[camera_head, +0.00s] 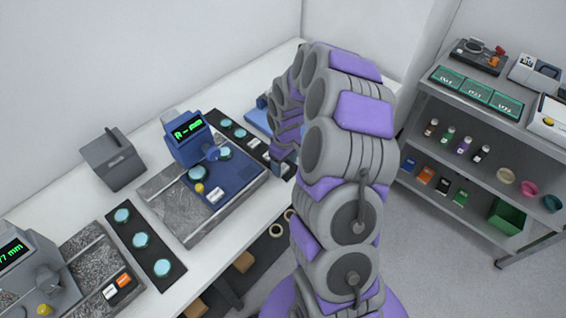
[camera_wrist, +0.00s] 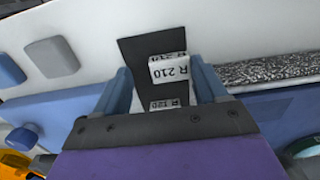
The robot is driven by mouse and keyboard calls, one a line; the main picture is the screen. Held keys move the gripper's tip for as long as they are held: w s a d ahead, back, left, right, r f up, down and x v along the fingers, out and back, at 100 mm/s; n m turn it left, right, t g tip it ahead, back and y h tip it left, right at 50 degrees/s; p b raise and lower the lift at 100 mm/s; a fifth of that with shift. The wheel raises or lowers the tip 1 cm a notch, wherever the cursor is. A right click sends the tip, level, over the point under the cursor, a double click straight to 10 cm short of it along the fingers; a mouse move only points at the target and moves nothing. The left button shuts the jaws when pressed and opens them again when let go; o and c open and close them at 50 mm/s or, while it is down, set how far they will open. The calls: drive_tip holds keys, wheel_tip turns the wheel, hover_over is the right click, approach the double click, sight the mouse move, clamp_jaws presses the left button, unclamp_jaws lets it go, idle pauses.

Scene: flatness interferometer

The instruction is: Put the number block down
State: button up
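In the head view my gripper (camera_head: 283,160) is low over the bench at the right end of a dark strip; the block cannot be made out there.
A dark tray (camera_head: 128,232) with teal discs lies further left. A shelf unit (camera_head: 470,110) with boxes and bottles stands at right.

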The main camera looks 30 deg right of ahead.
sight(282, 167)
drive_tip(key=shift+d+f, duration=0.1)
drive_tip(key=shift+d, duration=0.9)
drive_tip(key=shift+a, duration=0.35)
drive_tip(key=a+r, duration=0.2)
drive_tip(key=r, duration=0.1)
drive_tip(key=shift+a+p, duration=0.2)
drive_tip(key=shift+p, duration=0.1)
wheel_tip(282, 167, up, 9)
drive_tip(key=d+p, duration=0.2)
drive_tip(key=d, duration=0.1)
drive_tip(key=s+a+r, duration=0.5)
drive_tip(key=a+r, duration=0.1)
drive_tip(key=a, duration=0.2)
drive_tip(key=s+a+r+m+g, duration=0.1)
drive_tip(key=s+a+r+m, duration=0.1)
drive_tip(key=s, duration=1.1)
drive_tip(key=s+a+r+m, duration=0.2)
drive_tip(key=s+a+r, duration=0.2)
drive_tip(key=s, duration=1)
drive_tip(key=shift+a+g, duration=0.4)
drive_tip(key=shift+a, duration=0.15)
drive_tip(key=shift+s, duration=0.1)
